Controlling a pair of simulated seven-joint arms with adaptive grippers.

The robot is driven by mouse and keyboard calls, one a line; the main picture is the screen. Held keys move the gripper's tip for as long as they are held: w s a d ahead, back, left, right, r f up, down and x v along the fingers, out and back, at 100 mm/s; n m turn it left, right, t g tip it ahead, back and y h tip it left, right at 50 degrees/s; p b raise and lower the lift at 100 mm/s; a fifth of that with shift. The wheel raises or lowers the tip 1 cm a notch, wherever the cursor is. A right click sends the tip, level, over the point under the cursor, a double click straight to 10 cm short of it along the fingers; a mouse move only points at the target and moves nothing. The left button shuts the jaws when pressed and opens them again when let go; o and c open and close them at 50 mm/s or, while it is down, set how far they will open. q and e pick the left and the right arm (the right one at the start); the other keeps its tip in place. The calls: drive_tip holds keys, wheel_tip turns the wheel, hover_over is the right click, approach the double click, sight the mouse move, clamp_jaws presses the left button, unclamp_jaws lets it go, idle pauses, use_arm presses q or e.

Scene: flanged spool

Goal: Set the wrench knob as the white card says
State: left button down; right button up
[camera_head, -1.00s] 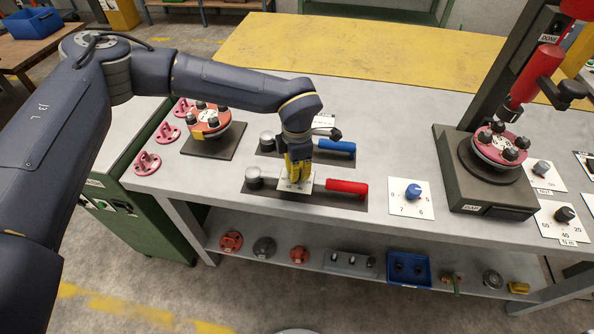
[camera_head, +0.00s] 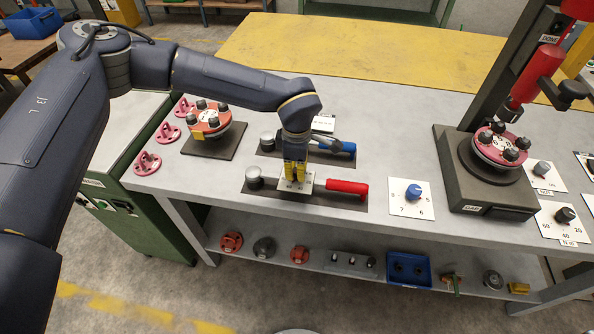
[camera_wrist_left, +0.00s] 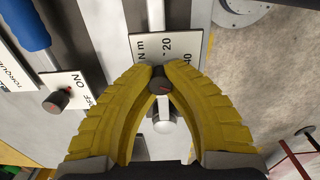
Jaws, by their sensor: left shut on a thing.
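The red-handled wrench (camera_head: 347,187) lies on a dark mat at the bench's front, with a white dial plate (camera_head: 312,184) on its shaft. In the left wrist view the plate (camera_wrist_left: 166,48) reads "N m", "20" and "40". A dark knob with a red mark (camera_wrist_left: 159,80) stands over it. My left gripper (camera_head: 295,178) points down at this plate, its yellow fingers (camera_wrist_left: 159,92) shut on the knob from both sides. The right gripper is not in view.
The blue-handled wrench (camera_head: 338,147) lies just behind; an ON/OFF plate with a knob (camera_wrist_left: 60,100) is beside my fingers in the wrist view. A blue dial (camera_head: 413,191) is to the right, a press (camera_head: 487,195) further right. A flanged spool (camera_head: 209,121) is at left.

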use_arm(q)
drive_tip(key=c, duration=1.2)
unclamp_jaws()
wheel_tip(320, 180, up, 12)
drive_tip(key=shift+r, duration=0.1)
drive_tip(key=shift+s, duration=0.1)
